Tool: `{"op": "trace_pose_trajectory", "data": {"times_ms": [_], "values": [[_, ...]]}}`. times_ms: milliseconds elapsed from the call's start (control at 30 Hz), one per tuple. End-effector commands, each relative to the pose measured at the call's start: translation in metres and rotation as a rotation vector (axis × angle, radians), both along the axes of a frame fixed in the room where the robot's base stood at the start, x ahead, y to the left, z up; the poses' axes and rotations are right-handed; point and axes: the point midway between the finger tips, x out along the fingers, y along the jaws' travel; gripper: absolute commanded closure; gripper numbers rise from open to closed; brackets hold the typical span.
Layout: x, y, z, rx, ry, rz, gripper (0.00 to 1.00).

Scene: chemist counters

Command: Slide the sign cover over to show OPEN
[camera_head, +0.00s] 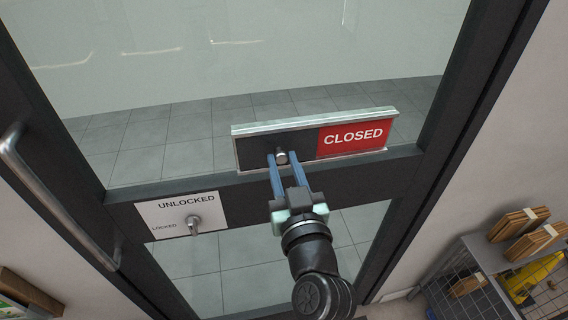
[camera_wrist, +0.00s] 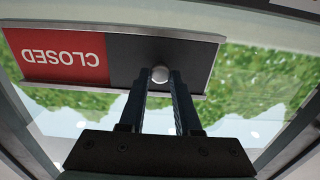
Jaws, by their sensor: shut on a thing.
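The sign (camera_head: 392,113) is a long framed strip on the glass door's dark cross rail. Its right part is red and reads CLOSED (camera_head: 353,136). A dark grey sliding cover (camera_head: 252,153) fills the left part and bears a round knob (camera_head: 281,157). My gripper (camera_head: 278,158) reaches up from below, its two blue fingers shut on the knob. In the wrist view the sign is upside down, with the red CLOSED part (camera_wrist: 57,58) at left. The cover (camera_wrist: 193,60) is at right, with the pale knob (camera_wrist: 160,74) between the fingertips. No OPEN text shows.
Below left of the sign is a white plate (camera_head: 160,215) reading UNLOCKED and LOCKED, with a small turn knob (camera_head: 193,223). A metal door handle (camera_head: 58,200) is at the far left. A shelf (camera_head: 478,258) with boxes stands at lower right.

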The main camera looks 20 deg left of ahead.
Motion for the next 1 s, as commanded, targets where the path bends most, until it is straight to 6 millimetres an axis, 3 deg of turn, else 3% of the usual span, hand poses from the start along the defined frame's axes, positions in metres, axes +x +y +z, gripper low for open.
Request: {"op": "trace_pose_trajectory", "data": {"times_ms": [767,1000], "values": [[0.0,0.0,0.0,-0.001,0.001,0.0,1.0],[0.011,-0.017,-0.004,0.001,-0.004,-0.007,1.0]]}}
